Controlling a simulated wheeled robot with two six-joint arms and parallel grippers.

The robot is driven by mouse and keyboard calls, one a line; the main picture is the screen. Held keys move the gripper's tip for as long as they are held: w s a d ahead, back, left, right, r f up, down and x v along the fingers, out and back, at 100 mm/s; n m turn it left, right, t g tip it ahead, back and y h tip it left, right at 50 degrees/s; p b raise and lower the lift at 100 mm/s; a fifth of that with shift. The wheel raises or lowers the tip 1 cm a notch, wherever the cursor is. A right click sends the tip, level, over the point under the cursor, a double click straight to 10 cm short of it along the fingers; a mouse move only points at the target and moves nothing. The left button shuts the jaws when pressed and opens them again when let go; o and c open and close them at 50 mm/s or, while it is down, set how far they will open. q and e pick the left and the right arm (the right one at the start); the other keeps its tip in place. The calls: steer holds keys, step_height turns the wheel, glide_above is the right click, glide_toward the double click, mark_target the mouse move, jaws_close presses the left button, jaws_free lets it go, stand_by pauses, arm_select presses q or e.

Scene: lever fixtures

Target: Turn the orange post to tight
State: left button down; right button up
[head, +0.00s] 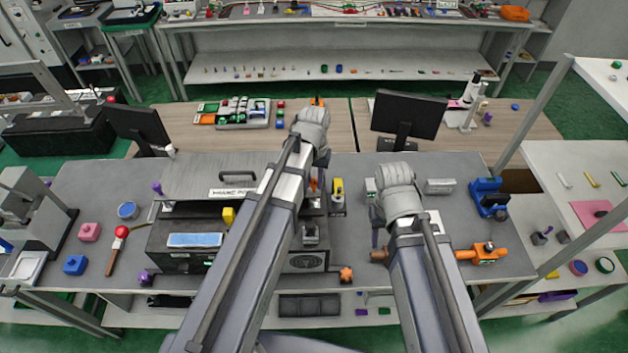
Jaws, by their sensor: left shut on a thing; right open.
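An orange piece, which looks like the orange post (314,184), shows only in part beside my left forearm, at the back right of the black machine. My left gripper (319,170) reaches down there. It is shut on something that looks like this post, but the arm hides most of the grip. The post's marks and its angle cannot be read.
A yellow and black fixture (338,194) is close right of my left gripper. A monitor (408,114) stands behind.

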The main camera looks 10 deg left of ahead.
arm_select(q)
steer(key=shift+m, duration=1.7)
steer(key=c, duration=0.7)
jaws_free()
step_height(320, 180, up, 8)
steer(key=p, duration=0.8)
steer(key=shift+f, duration=0.1)
